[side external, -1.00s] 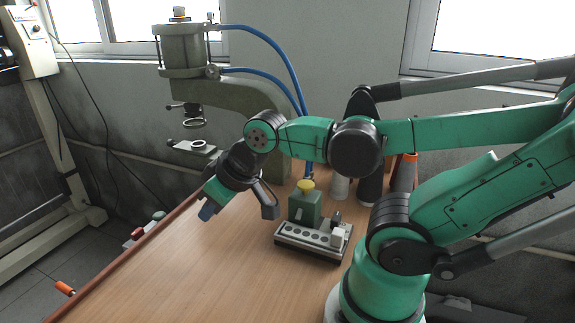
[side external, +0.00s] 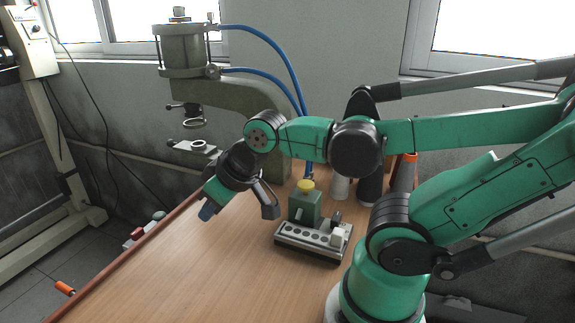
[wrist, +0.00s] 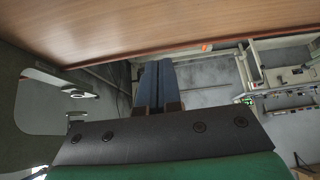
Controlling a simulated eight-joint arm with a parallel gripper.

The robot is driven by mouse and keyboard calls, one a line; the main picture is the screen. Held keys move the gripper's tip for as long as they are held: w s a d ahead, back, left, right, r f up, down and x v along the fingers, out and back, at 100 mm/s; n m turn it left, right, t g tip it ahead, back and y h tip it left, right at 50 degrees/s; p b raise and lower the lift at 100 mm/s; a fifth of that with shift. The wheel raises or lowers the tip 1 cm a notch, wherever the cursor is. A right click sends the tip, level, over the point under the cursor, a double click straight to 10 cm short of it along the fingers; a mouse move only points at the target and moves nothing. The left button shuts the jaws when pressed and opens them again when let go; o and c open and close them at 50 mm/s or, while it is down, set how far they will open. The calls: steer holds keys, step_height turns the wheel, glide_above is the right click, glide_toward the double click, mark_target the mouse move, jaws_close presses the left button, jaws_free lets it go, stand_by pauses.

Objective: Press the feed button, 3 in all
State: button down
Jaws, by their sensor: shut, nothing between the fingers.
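A green box with a yellow button (side external: 306,186) on top stands on the table, just right of my wrist in the side view. In front of it is a pale block (side external: 312,240) with a row of dark round holes and a white cube at its right end. I cannot tell from a label which part is the feed button. My gripper (side external: 207,212) has blue fingers and hangs tilted down to the left, above the table and apart from the box. In the wrist view its blue fingers (wrist: 158,75) are shut together and empty. No button shows in the wrist view.
A grey-green pneumatic press (side external: 185,50) with blue hoses stands behind, with a small ring plate (side external: 192,147) below its head. Bare wooden table (side external: 190,275) lies in front and left. Dark and light cylinders (side external: 370,188) stand behind the box.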

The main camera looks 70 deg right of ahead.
steer(key=s+d+r+m+h, duration=0.1)
steer(key=s+d+r+m, duration=0.15)
steer(key=d+m, duration=0.55)
step_height(320, 180, up, 5)
steer(key=m+h, duration=0.2)
steer(key=m, duration=0.4)
glide_above(307, 184)
steer(key=shift+r, duration=0.1)
steer(key=shift+f, duration=4.4)
steer(key=shift+f, duration=0.45)
